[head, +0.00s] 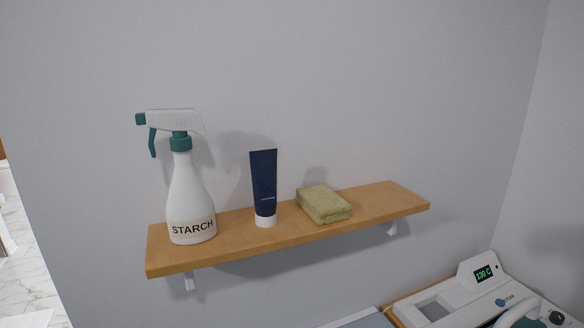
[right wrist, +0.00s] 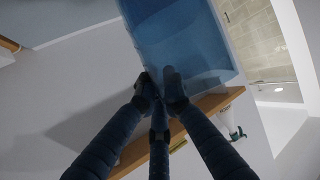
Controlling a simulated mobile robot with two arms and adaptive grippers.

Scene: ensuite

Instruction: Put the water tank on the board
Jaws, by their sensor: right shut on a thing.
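The water tank (right wrist: 185,35) is a translucent blue container at the top of the right wrist view. My right gripper (right wrist: 160,82) is shut on its lower edge, and the tank is tilted in that picture. The tank's upper part is cut off by the frame. Neither the tank nor either gripper shows in the head view. A pale grey-blue flat surface (head: 362,322) shows at the bottom of the head view; I cannot tell whether it is the board.
The shelf's right end is clear. A white steam station (head: 450,300) with a lit display stands at the lower right.

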